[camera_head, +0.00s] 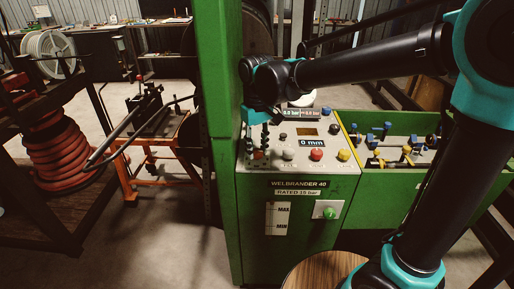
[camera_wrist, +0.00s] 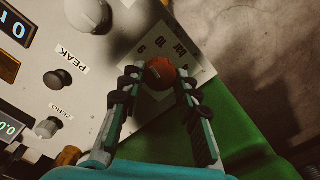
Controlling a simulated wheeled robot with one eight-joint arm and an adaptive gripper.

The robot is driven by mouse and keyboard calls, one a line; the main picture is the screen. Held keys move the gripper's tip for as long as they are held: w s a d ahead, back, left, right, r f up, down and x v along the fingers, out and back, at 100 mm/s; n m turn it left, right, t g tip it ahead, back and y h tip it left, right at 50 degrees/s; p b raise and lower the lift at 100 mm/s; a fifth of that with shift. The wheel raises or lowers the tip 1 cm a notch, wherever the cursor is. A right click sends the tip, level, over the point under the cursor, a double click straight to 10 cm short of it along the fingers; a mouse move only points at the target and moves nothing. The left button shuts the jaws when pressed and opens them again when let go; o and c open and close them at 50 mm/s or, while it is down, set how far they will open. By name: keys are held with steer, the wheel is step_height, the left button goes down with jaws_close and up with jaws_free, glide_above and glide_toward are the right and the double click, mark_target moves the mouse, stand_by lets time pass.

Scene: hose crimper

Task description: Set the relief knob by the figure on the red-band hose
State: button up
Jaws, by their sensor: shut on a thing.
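My gripper (camera_head: 257,140) is over the left side of the green machine's control panel. In the wrist view its fingers (camera_wrist: 160,85) are closed around a red-orange knob (camera_wrist: 160,68), one on each side. The knob sits on a pale plate with a printed scale (camera_wrist: 178,47) whose figures are only partly readable. I cannot read a name on the knob; it may be the relief knob. In the head view the knob (camera_head: 258,154) is mostly hidden by the gripper. No red-band hose with a readable figure can be made out.
The panel holds a red button (camera_head: 316,154), a yellow button (camera_head: 344,155) and displays, one reading 0 mm (camera_head: 318,142). A "RATED 15 bar" label (camera_head: 298,192) and a green knob (camera_head: 329,212) are on the front. A reddish hose coil (camera_head: 62,155) is at left.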

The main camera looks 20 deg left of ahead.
mark_target(257, 151)
steer(key=shift+n, duration=0.9)
steer(key=o, duration=1.2)
steer(key=shift+c, duration=0.2)
steer(key=shift+r, duration=0.1)
step_height(257, 151, up, 12)
